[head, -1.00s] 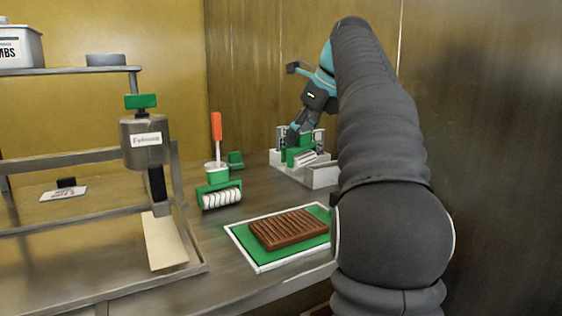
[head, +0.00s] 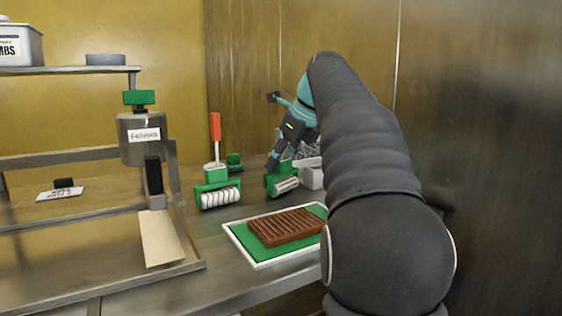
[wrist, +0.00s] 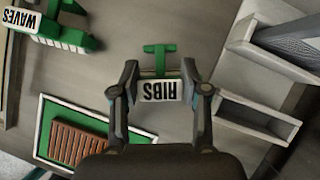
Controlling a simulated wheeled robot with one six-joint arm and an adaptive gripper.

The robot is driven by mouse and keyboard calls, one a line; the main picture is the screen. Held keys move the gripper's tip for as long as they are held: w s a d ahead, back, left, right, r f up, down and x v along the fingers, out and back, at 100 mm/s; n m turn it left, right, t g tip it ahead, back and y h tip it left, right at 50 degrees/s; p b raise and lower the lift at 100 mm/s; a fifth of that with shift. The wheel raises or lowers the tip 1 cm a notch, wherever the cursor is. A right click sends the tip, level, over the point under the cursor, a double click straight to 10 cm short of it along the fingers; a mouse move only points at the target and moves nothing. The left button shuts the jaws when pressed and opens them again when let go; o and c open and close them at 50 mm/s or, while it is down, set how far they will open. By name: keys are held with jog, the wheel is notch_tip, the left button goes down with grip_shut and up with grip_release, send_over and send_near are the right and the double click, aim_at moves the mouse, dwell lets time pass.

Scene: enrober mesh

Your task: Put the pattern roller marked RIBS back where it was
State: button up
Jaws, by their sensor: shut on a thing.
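The green roller marked RIBS (wrist: 158,91) is between the fingers of my gripper (wrist: 159,82), which is shut on it; the label reads upside down in the wrist view. In the head view the roller (head: 285,187) is by the front left of the pale grey rack (head: 312,179), with my gripper (head: 276,168) above it. I cannot tell whether it touches the counter. In the wrist view the rack (wrist: 257,124) is right of the roller. Its nearer bay looks empty; a dark textured piece (wrist: 290,45) is in the farther bay.
A green roller marked WAVES (wrist: 60,32) stands left of RIBS; it shows in the head view (head: 219,197). A ribbed brown slab (head: 285,227) lies on a white-edged green mat (head: 262,256) in front. A metal stand (head: 142,150) is at the left; a wall closes the right.

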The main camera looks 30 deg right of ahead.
jog(key=shift+f, duration=0.3)
jog(key=shift+f, duration=0.4)
jog(key=shift+c, duration=0.4)
jog(key=o, duration=0.8)
jog(key=shift+c, duration=0.2)
jog(key=o, duration=0.4)
jog(key=shift+w+f, duration=0.1)
jog(key=shift+f, duration=0.05)
jog(key=shift+r, duration=0.55)
jog(key=shift+p+v, duration=1.3)
jog(key=shift+v, duration=5.05)
